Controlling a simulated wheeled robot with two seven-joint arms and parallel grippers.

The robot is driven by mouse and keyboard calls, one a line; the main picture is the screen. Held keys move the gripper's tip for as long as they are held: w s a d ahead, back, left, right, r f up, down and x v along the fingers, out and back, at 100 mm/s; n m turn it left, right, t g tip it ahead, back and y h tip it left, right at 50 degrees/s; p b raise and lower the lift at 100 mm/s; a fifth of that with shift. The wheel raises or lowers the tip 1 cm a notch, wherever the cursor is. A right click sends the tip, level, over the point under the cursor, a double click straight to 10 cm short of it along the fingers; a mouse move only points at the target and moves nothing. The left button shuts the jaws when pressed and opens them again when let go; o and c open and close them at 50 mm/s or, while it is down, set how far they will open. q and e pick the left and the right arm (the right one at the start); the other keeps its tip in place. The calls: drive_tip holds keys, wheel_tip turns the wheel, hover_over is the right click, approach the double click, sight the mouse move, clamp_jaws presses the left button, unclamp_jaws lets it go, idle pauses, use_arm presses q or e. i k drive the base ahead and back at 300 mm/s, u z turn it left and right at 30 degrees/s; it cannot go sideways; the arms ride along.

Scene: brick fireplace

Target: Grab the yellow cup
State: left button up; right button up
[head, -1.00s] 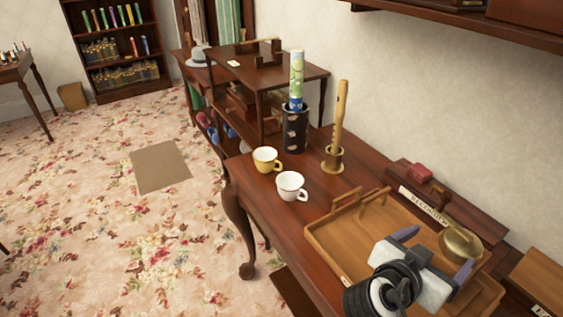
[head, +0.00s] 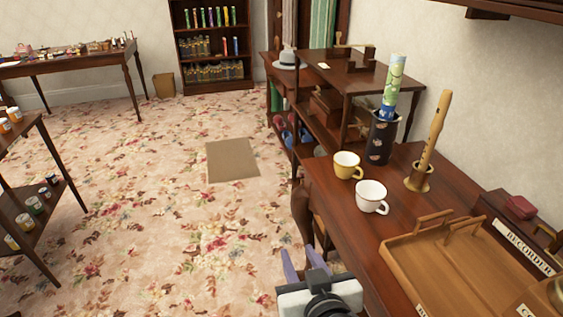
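The yellow cup (head: 346,166) stands upright on the dark wooden table (head: 335,211), near its far left end. A white cup (head: 371,197) stands just in front of it, a little to the right. My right gripper (head: 299,251) is at the bottom of the head view, off the table's left edge and nearer to me than both cups. Its two purple fingers are apart with nothing between them. It is well clear of the yellow cup. My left gripper is not in view.
A wooden tray (head: 405,246) lies on the table right of the gripper. A dark cylinder (head: 381,138) holding a patterned tube and a recorder (head: 437,129) on a brass stand are behind the cups. Open carpet (head: 190,235) lies to the left.

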sight(346, 164)
drive_tip(key=u, duration=0.9)
drive_tip(key=i, duration=4)
drive_tip(key=z, duration=4.5)
drive_tip(key=i, duration=0.45)
drive_tip(key=u, duration=0.05)
